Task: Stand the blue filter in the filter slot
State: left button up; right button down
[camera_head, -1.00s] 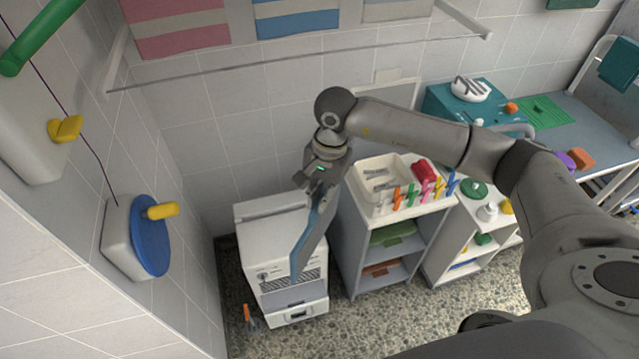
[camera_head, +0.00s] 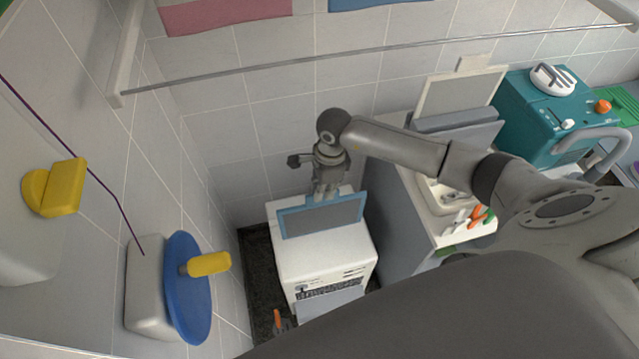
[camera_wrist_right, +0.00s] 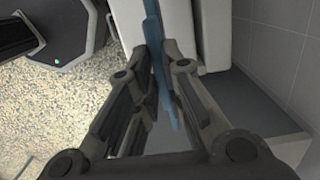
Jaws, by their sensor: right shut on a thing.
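The blue filter (camera_head: 322,217) is a grey panel with a blue frame. My right gripper (camera_head: 326,192) is shut on its top edge and holds it upright, broad face toward the head camera, over the white machine (camera_head: 325,262). In the right wrist view the filter (camera_wrist_right: 157,60) shows edge-on between the fingers of my right gripper (camera_wrist_right: 168,75). The filter slot cannot be made out; the filter and gripper cover the back part of the machine's top. I cannot tell whether the filter's lower edge touches the machine. My left gripper is out of view.
A grey-sided cabinet (camera_head: 388,215) stands close to the machine's right. A blue disc with a yellow handle (camera_head: 207,264) is on the left wall. The tiled wall (camera_head: 225,150) is behind the machine. My own arm covers much of the lower right.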

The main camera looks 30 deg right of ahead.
pick_arm(q)
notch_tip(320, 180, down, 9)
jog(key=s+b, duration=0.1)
jog(key=b, duration=0.7)
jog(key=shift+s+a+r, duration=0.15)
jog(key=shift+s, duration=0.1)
pick_arm(e)
jog(key=w+d+f, duration=0.2)
jog(key=w, duration=0.7)
jog(key=shift+d+f, duration=0.2)
jog(key=shift+f, duration=0.2)
pick_arm(q)
jog(key=shift+b, duration=0.3)
